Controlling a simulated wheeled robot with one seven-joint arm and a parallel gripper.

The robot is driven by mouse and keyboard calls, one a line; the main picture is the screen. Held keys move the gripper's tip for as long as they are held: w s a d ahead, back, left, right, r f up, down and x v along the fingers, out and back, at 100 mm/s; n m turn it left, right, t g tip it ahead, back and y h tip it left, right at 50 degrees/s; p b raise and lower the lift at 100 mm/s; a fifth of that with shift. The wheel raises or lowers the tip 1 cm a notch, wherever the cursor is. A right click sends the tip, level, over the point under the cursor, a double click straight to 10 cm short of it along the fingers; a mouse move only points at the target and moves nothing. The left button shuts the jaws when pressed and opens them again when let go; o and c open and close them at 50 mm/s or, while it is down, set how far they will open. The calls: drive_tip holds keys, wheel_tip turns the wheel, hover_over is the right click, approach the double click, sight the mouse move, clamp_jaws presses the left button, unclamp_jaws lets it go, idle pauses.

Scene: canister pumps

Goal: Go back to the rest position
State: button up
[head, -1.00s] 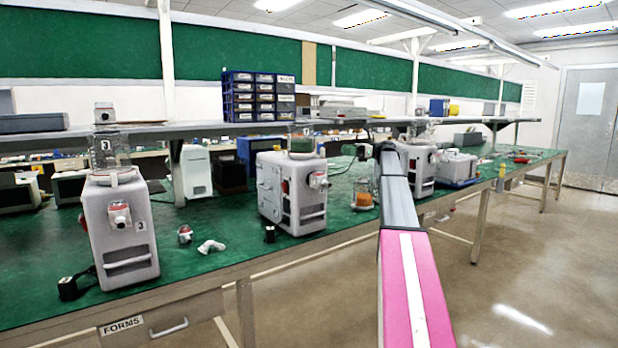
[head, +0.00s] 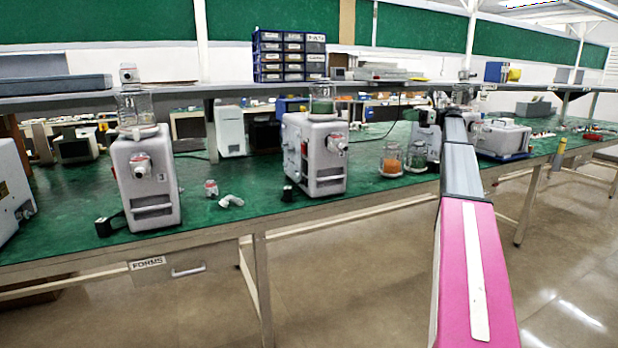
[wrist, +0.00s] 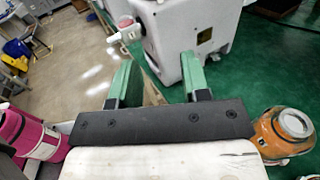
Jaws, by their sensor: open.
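My gripper shows in the wrist view (wrist: 156,78) with its two green fingers spread apart and nothing between them. A pale pump housing (wrist: 205,38) with a red-and-white knob stands just beyond the fingertips. I cannot tell whether they touch it. In the head view my arm stretches forward over the right part of the green bench, and its own links largely hide the gripper.
On the green bench (head: 250,212) stand a pump marked 3 (head: 150,190), a middle pump (head: 315,165) with a jar on top, and an orange-filled jar (head: 390,160). An orange jar (wrist: 285,130) is close right of my gripper. The floor in front (head: 350,280) is clear.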

drive_tip(key=s+a+f+n+h, duration=0.25)
drive_tip(key=s+a+f, duration=0.3)
drive_tip(key=f, duration=0.65)
drive_tip(key=s+a+f+n+h, duration=0.1)
drive_tip(key=s+a+f+h, duration=0.35)
drive_tip(key=f, duration=0.75)
drive_tip(key=s+a+f+n+h, duration=0.1)
drive_tip(key=s+a+f+n, duration=0.1)
drive_tip(key=s+a+f, duration=0.65)
drive_tip(key=s+a+f+n+h, duration=0.2)
drive_tip(key=s+f+n+h, duration=0.3)
drive_tip(key=s+f, duration=0.6)
drive_tip(key=s+a+f+n+g+h, duration=0.1)
drive_tip(key=s+f+n+h, duration=0.4)
drive_tip(key=s+f+n, duration=0.3)
drive_tip(key=s+f, duration=0.4)
drive_tip(key=s, duration=0.1)
drive_tip(key=shift+s+a+g, duration=0.2)
drive_tip(key=shift+a+g, duration=0.1)
drive_tip(key=shift+a, duration=0.1)
drive_tip(key=shift+w+n, duration=0.1)
drive_tip(key=shift+n, duration=0.15)
